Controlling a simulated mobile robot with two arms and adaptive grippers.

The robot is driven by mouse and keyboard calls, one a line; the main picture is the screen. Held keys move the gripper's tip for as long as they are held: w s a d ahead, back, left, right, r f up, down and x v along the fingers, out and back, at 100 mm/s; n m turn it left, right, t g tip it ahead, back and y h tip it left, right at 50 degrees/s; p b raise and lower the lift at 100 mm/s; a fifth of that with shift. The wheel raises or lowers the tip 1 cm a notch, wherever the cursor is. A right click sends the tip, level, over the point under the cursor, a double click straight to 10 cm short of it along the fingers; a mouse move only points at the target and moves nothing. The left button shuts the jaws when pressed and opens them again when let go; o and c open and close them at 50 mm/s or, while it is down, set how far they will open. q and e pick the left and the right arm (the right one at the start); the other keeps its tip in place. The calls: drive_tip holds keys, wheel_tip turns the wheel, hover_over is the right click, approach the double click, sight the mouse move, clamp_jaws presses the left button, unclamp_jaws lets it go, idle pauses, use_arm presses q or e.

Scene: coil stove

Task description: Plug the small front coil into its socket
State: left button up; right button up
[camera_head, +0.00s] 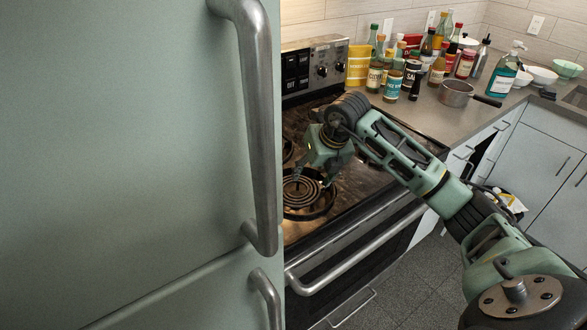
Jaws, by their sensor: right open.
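The small front coil (300,192) is a dark spiral in a round drip pan (322,208) at the front of the stove top (362,190). Its left side is cut off by the fridge edge. I cannot tell whether its prongs sit in the socket; the socket is hidden. My right gripper (326,182) reaches in from the right, points down and hangs close to the coil's back right edge. It is open; I cannot tell whether it touches the coil. My left gripper is out of view.
A large green fridge door with metal handles (259,120) fills the left side. The oven handle (350,248) runs along the stove's front. Bottles (394,80), a saucepan (457,93) and bowls (541,75) stand on the counter to the right.

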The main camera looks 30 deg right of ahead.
sight(309, 186)
drive_tip(key=shift+s+d+f+p, duration=0.1)
drive_tip(key=shift+d+f+p, duration=0.1)
drive_tip(key=shift+d+f, duration=0.25)
drive_tip(key=shift+s+d+f+p, duration=0.1)
drive_tip(key=shift+d+f+p, duration=0.1)
drive_tip(key=shift+f, duration=0.4)
drive_tip(key=x, duration=0.2)
drive_tip(key=shift+w+d+f, duration=0.1)
drive_tip(key=shift+d+f, duration=0.05)
drive_tip(key=shift+f, duration=0.15)
drive_tip(key=shift+w+a+f+p, duration=0.2)
drive_tip(key=shift+w+f, duration=0.1)
drive_tip(key=shift+f, duration=0.1)
drive_tip(key=shift+w+a+f+p, duration=0.2)
drive_tip(key=shift+w+f, duration=0.1)
drive_tip(key=shift+f, duration=0.1)
drive_tip(key=shift+d+f, duration=0.15)
drive_tip(key=shift+f, duration=0.1)
drive_tip(key=c, duration=0.7)
drive_tip(key=shift+c, duration=0.8)
drive_tip(key=c, duration=0.4)
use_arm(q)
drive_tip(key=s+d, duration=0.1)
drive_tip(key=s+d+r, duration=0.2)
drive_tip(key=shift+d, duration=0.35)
use_arm(e)
drive_tip(key=shift+o, duration=0.2)
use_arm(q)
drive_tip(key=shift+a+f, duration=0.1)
